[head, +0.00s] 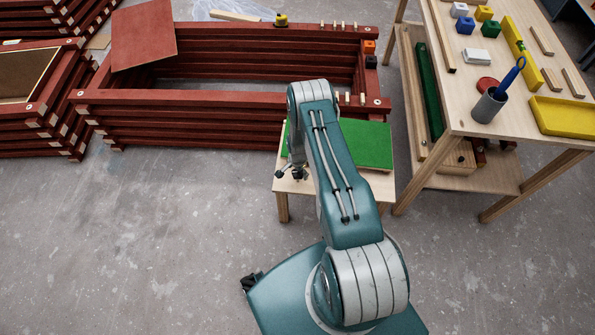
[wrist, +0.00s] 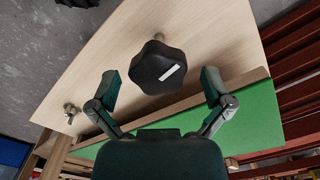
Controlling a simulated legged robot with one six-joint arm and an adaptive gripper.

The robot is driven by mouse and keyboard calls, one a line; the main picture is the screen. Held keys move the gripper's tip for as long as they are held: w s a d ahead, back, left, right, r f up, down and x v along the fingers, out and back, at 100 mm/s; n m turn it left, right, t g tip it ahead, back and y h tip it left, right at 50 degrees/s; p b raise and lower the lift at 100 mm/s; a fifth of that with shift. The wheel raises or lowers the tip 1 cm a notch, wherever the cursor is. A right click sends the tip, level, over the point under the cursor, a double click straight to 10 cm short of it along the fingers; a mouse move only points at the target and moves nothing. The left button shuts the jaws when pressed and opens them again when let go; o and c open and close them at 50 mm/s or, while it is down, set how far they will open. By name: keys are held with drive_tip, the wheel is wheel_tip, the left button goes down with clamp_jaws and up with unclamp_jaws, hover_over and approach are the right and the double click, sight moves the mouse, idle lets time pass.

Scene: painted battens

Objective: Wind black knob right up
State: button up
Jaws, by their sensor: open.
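The black knob (wrist: 158,68) is a lobed star shape with a white stripe on top, standing on a pale wooden board in the wrist view. My gripper (wrist: 162,82) is open, with one finger on each side of the knob. Both fingers look apart from it. In the head view my gripper (head: 290,175) hangs at the left edge of a small wooden table (head: 283,187); the knob is not clearly visible there.
A green panel (wrist: 250,122) lies beside the knob, and a metal wing fastener (wrist: 71,110) sits at the board's left. Red stacked battens (head: 200,130) stand behind. A workbench (head: 465,120) with blocks and a pen cup is at right. Floor at left is clear.

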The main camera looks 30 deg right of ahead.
wheel_tip(320, 180, up, 12)
idle(0.5)
drive_tip(key=shift+w, duration=0.1)
